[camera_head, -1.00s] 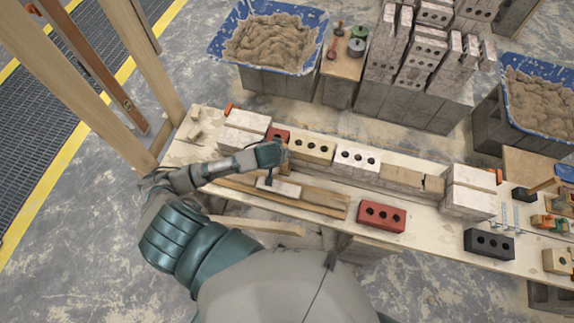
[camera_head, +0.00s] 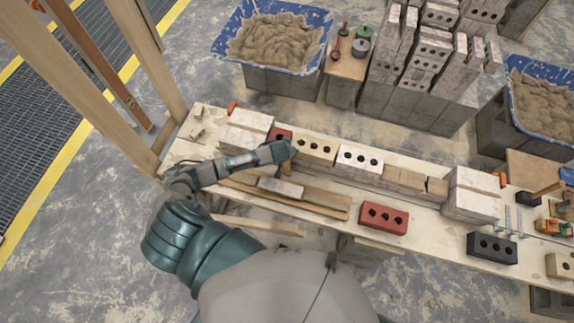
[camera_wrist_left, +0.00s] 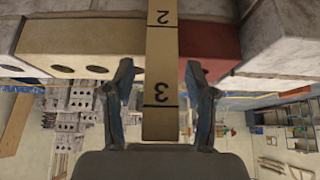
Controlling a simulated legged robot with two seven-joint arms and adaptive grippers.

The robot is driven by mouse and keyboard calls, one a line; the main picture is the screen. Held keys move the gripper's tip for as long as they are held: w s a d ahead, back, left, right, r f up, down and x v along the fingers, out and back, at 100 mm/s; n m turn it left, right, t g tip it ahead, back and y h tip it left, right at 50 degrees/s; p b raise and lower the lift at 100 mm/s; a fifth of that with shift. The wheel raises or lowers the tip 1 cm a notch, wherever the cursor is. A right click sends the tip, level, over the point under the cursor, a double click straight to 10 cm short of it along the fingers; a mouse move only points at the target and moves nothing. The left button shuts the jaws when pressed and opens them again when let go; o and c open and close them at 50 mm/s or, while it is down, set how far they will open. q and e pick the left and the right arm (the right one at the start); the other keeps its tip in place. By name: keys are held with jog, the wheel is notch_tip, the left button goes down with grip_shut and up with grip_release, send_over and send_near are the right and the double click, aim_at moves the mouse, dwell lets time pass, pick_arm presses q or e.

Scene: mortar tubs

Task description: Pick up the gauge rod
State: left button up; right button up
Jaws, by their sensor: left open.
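The gauge rod (camera_wrist_left: 161,85) is a flat wooden strip marked 2 and 3. In the left wrist view it runs between the two fingers of my left gripper (camera_wrist_left: 160,68), with gaps on both sides. The gripper is open around it and not clamped. In the head view my left gripper (camera_head: 283,153) is over the plank bench by the red brick and cream brick. It hides most of the rod there. My right gripper is not in view.
A red brick (camera_head: 280,134), cream brick (camera_head: 314,150) and white brick (camera_head: 359,160) line the bench behind the gripper. A grey float-like block (camera_head: 280,188) lies on planks in front. Another red brick (camera_head: 384,217) stands to the right. Blue mortar tubs (camera_head: 240,12) stand behind.

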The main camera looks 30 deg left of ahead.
pick_arm(q)
grip_shut()
dwell(0.4)
